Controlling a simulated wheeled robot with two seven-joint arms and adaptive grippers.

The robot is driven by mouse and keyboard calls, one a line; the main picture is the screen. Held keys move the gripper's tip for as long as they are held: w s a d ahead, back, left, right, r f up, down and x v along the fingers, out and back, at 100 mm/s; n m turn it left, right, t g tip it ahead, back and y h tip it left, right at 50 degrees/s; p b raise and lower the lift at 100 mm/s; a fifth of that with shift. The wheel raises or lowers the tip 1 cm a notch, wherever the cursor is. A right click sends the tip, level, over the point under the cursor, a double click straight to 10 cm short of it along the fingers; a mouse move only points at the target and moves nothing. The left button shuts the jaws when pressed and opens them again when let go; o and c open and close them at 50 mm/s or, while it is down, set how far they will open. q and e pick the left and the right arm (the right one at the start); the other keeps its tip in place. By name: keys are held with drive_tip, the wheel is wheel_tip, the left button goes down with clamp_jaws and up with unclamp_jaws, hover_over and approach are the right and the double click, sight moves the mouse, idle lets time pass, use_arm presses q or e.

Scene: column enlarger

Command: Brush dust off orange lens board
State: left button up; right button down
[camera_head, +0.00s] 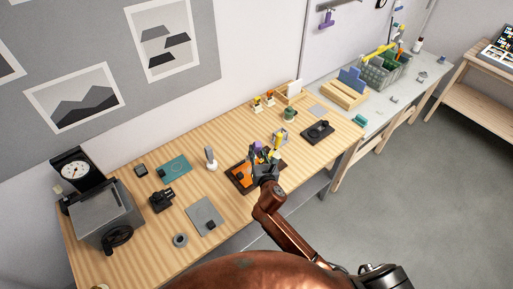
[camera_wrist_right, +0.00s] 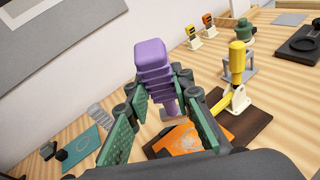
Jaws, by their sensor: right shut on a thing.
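The orange lens board (camera_head: 241,175) lies on a dark brown base on the wooden table, partly hidden by my right gripper. It also shows in the right wrist view (camera_wrist_right: 176,140), below and beyond the fingers. My right gripper (camera_head: 259,160) is above the board. In the right wrist view my right gripper (camera_wrist_right: 160,112) is shut on a purple ribbed brush (camera_wrist_right: 151,60), whose lower end points toward the board. I cannot tell whether the brush touches it. A yellow-handled clamp (camera_wrist_right: 237,62) stands at the right of the board. My left gripper is not in view.
A small white-based stand (camera_head: 211,159) is left of the board. A grey plate (camera_head: 205,215), a teal mat (camera_head: 174,167) and a black camera-like item (camera_head: 161,200) lie further left. A black tray (camera_head: 317,132) and green pot (camera_head: 289,114) are at the right. Bare wood lies between them.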

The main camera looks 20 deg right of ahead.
drive_tip(key=shift+s+a+f, duration=0.1)
drive_tip(key=shift+s+f, duration=0.2)
drive_tip(key=shift+f, duration=0.3)
drive_tip(key=shift+p, duration=0.3)
drive_tip(key=shift+s+a+f, duration=0.1)
drive_tip(key=shift+s+f, duration=0.05)
use_arm(q)
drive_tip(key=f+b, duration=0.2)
drive_tip(key=b, duration=0.1)
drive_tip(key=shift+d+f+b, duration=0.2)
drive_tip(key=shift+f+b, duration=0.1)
use_arm(e)
wheel_tip(320, 180, down, 5)
drive_tip(key=shift+f, duration=0.1)
use_arm(q)
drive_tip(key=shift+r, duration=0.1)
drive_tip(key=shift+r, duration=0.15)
drive_tip(key=shift+p, duration=0.3)
